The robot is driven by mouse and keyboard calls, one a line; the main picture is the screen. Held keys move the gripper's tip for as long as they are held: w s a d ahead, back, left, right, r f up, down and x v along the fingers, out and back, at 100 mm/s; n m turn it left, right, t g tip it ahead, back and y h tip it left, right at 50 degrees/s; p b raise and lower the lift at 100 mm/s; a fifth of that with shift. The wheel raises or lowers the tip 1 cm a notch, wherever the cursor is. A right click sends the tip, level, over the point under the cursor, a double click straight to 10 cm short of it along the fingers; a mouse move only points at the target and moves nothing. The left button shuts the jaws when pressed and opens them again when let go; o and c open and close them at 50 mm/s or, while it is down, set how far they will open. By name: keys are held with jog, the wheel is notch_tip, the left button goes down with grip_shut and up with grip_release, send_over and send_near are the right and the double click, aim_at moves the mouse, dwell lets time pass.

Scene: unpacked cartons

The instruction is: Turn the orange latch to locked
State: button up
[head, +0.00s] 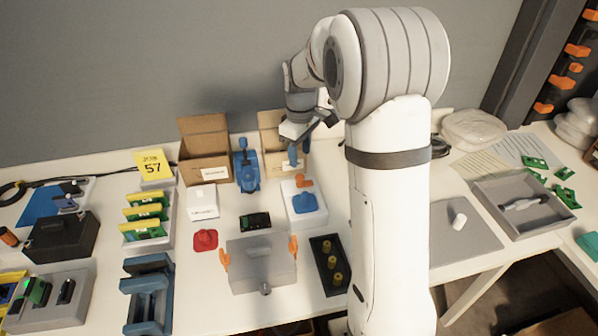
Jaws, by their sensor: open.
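A small orange piece (304,181) stands at the back of a white block (291,214), behind a blue knob (306,202). A grey box (261,264) in front has an orange clip on its left side (224,259) and another on its right side (293,247). I cannot tell from this view which orange part is the latch or how it is turned. My gripper (299,152) is open, pointing down above and behind the white block, in front of a cardboard carton. It appears apart from the orange pieces, with nothing visible between its fingers.
Open cartons (205,150) stand at the back, with a blue clamp (246,170) between them. A red knob (205,239) and a black tray (330,264) with yellow pieces flank the grey box. My arm hides part of the table. A grey tray (480,195) lies right.

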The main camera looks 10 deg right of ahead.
aim_at(300, 176)
notch_tip(300, 176, down, 8)
jog(key=shift+r, duration=0.2)
jog(key=shift+c, duration=0.5)
jog(key=c, duration=0.9)
